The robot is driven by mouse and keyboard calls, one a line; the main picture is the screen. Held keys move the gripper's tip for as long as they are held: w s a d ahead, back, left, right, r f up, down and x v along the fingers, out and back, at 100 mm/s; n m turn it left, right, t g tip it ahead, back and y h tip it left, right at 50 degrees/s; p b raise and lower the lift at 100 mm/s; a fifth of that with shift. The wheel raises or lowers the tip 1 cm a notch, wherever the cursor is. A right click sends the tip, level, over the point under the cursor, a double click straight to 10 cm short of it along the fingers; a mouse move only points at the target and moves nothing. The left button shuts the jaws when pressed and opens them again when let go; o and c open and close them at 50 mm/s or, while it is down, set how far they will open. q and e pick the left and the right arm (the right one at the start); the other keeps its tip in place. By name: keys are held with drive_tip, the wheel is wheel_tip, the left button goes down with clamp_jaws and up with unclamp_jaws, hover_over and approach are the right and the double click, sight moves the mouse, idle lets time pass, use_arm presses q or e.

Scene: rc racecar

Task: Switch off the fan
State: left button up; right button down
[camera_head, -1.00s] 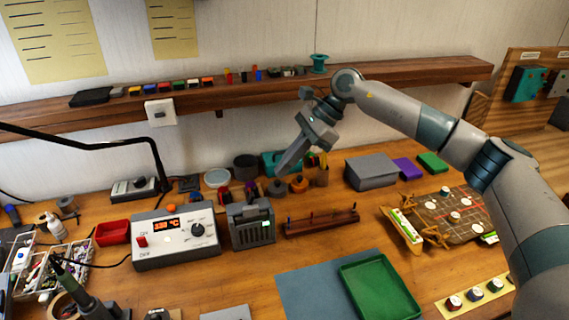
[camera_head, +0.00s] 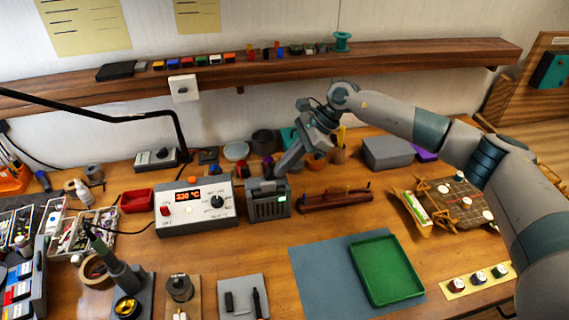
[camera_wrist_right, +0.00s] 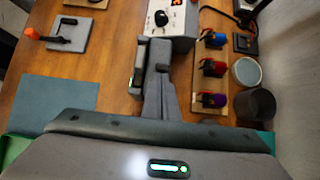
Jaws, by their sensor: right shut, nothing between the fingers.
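The fan (camera_head: 269,206) looks to be the small grey slatted box on the bench, right of the white soldering station. A green light (camera_head: 283,198) glows on its front. My right gripper (camera_head: 279,174) is shut and empty, pointing down and left with its tips at the fan's top right edge. In the right wrist view, the closed fingers (camera_wrist_right: 158,85) lie right beside the fan (camera_wrist_right: 139,75). I cannot tell whether they touch it. The fan's switch is not clear to see. My left gripper is not in view.
The white soldering station (camera_head: 195,209) stands just left of the fan, and a dark red wooden rack (camera_head: 335,199) to its right. Pots and tools stand behind. A green tray (camera_head: 386,268) lies on a blue mat in front. A wooden shelf (camera_head: 400,58) runs above.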

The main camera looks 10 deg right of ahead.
sight(271, 170)
drive_tip(key=shift+a+r+h+b, duration=0.4)
drive_tip(key=shift+h+b, duration=0.15)
drive_tip(key=shift+h, duration=0.35)
drive_tip(key=shift+a+r+h+b, duration=0.1)
drive_tip(key=shift+a+h+b, duration=0.1)
drive_tip(key=shift+h+b, duration=0.25)
drive_tip(key=a+h+b, duration=0.1)
drive_tip(key=b, duration=0.2)
drive_tip(key=shift+h, duration=0.35)
drive_tip(key=shift+a+r, duration=0.2)
drive_tip(key=shift+r, duration=0.2)
drive_tip(key=shift+d, duration=0.1)
drive_tip(key=shift+r, duration=0.1)
drive_tip(key=shift+r+p, duration=0.3)
drive_tip(key=shift+r, duration=0.4)
drive_tip(key=shift+r, duration=0.1)
